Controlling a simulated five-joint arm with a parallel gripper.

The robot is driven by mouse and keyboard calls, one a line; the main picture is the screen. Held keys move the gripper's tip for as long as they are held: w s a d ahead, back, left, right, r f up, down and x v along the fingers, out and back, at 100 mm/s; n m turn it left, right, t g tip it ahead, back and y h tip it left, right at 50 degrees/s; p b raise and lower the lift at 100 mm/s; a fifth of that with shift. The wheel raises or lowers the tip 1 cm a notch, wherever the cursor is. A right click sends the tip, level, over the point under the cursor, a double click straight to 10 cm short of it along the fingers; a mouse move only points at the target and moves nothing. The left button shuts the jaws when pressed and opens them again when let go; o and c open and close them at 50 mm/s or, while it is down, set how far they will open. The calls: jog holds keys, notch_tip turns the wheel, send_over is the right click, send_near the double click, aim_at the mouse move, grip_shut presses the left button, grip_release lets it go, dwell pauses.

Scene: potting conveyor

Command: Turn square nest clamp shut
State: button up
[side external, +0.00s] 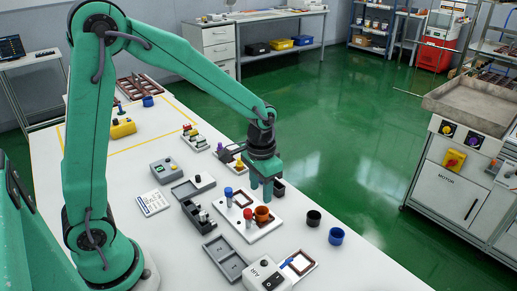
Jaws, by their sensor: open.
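My gripper (261,196) points down with its fingers apart, above the white fixture board (268,230). The board carries a brown square frame (241,199), which looks like the square nest. A post with a blue top (228,192) stands at its left corner and a post with a red top (248,213) at its front. I cannot tell which is the clamp or how it is turned. An orange cup (262,213) sits on the board just in front of my fingers. My gripper hides the back right of the board.
A black cup (313,218) and a blue cup (336,236) stand to the right. A grey tray with dark parts (194,212) is left. The table's right edge is close.

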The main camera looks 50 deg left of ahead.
aim_at(248, 211)
jog(key=s+r+m, duration=0.1)
jog(key=m, duration=0.3)
jog(key=s+r+m, duration=0.1)
jog(key=m, duration=0.2)
jog(key=s+r+m, duration=0.1)
jog(key=s+m, duration=0.1)
jog(key=m, duration=0.2)
jog(key=shift+s+r+m, duration=0.1)
jog(key=shift+m, duration=0.2)
jog(key=shift+f, duration=3.9)
jog(key=shift+c, duration=0.4)
grip_shut()
